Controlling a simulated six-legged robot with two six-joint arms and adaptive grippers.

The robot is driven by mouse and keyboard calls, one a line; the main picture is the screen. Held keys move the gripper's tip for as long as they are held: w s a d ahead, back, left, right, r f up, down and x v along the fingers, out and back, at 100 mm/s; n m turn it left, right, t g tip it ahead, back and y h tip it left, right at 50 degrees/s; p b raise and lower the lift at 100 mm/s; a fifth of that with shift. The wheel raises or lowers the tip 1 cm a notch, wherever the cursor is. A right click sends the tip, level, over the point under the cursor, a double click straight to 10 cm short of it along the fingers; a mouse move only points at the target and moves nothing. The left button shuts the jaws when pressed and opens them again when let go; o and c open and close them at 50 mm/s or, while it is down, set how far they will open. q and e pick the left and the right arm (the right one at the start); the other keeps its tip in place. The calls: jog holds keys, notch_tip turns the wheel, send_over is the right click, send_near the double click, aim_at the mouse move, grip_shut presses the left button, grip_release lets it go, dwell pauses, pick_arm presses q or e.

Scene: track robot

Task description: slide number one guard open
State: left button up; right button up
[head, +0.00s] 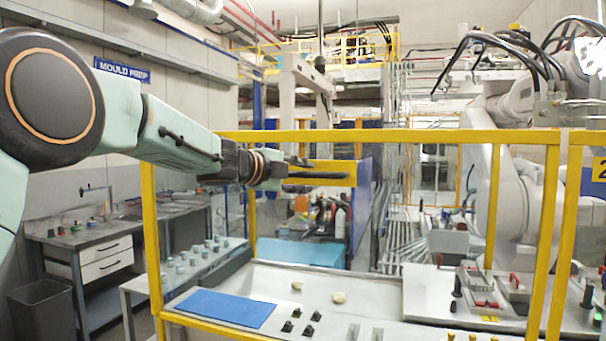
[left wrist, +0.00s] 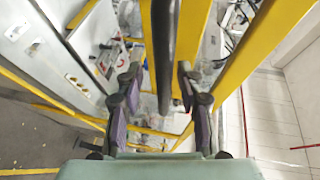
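The guard is a yellow frame (head: 360,137) around the work table, with a top rail, a post at left and posts at right. A dark bar (head: 325,175), which looks like a handle, lies beside a short yellow plate at the frame's upper middle. My left gripper (head: 297,174) reaches in from the left at the bar's near end. In the left wrist view my left gripper (left wrist: 160,80) has its two fingers spread. The dark bar (left wrist: 163,45) runs between them, with gaps on both sides. My right gripper is not in view.
A blue mat (head: 228,308) and small parts lie on the table behind the frame. A white robot arm (head: 510,190) stands at right. A workbench (head: 100,235) and bin (head: 40,308) stand at left.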

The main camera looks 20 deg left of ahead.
pick_arm(q)
jog(key=shift+w, duration=0.35)
jog(key=shift+s+d+r, duration=0.45)
jog(key=shift+s+d, duration=0.25)
jog(key=shift+s, duration=0.05)
jog(key=shift+w+a+f, duration=0.5)
jog(key=shift+w+a, duration=0.1)
jog(key=shift+w, duration=0.2)
jog(key=c, duration=0.6)
jog(key=shift+s+d+r, duration=0.1)
jog(key=shift+s+d, duration=0.15)
grip_shut()
